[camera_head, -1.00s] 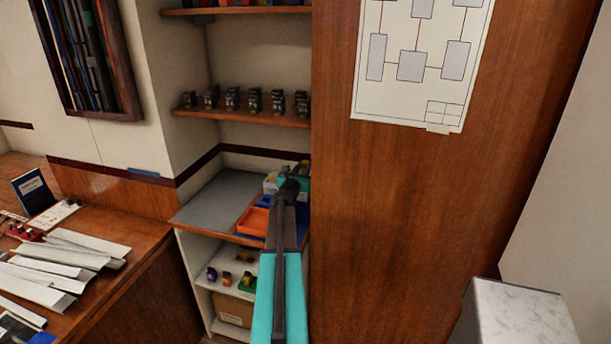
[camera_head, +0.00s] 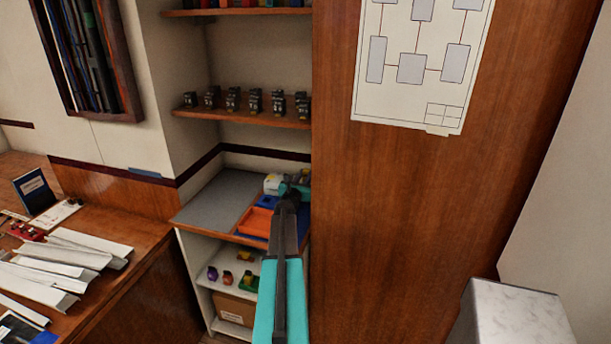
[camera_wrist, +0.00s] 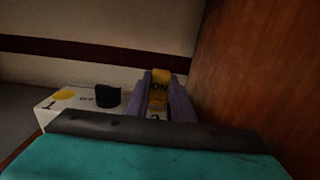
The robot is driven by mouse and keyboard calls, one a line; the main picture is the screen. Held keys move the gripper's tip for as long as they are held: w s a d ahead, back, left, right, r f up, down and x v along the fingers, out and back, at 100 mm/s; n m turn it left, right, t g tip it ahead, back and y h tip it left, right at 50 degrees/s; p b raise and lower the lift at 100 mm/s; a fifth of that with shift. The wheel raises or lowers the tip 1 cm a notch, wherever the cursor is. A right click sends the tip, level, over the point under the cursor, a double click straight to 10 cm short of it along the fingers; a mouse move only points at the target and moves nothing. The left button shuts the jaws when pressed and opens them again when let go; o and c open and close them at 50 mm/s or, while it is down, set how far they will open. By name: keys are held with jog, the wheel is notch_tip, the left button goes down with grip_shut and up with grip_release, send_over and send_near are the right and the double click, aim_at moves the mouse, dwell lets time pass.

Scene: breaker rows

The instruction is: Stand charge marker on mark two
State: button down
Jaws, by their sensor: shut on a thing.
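My gripper (camera_wrist: 160,100) shows in the wrist view as two purple-grey fingers. They are shut on a yellow-topped piece with dark letters, which I take to be the charge marker (camera_wrist: 160,76). Its lower part is hidden by my wrist. A white block (camera_wrist: 62,104) with a yellow patch and dark print is to the left of the fingers, with a black piece (camera_wrist: 107,96) at its right. In the head view the white block (camera_head: 271,183) is at the back of the counter, and my arm hides most of my gripper (camera_head: 303,181). I cannot make out mark two.
An orange tray (camera_head: 256,222) and a blue surface (camera_head: 267,202) lie on the counter, left of my arm. A grey mat (camera_head: 222,197) is bare. A wooden panel (camera_head: 400,220) stands close on the right. A shelf (camera_head: 240,115) with several black breakers is above.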

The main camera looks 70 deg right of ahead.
aim_at(306, 174)
jog(key=shift+f, duration=0.2)
jog(key=c, duration=1.5)
grip_release()
jog(key=shift+c, duration=0.2)
jog(key=shift+r, duration=0.25)
jog(key=shift+s+a+f+b, duration=0.1)
jog(key=shift+a+b, duration=0.5)
jog(key=shift+a, duration=1.1)
jog(key=a+b, duration=0.2)
jog(key=a, duration=0.6)
jog(key=shift+s+a, duration=0.25)
jog(key=shift+a, duration=0.05)
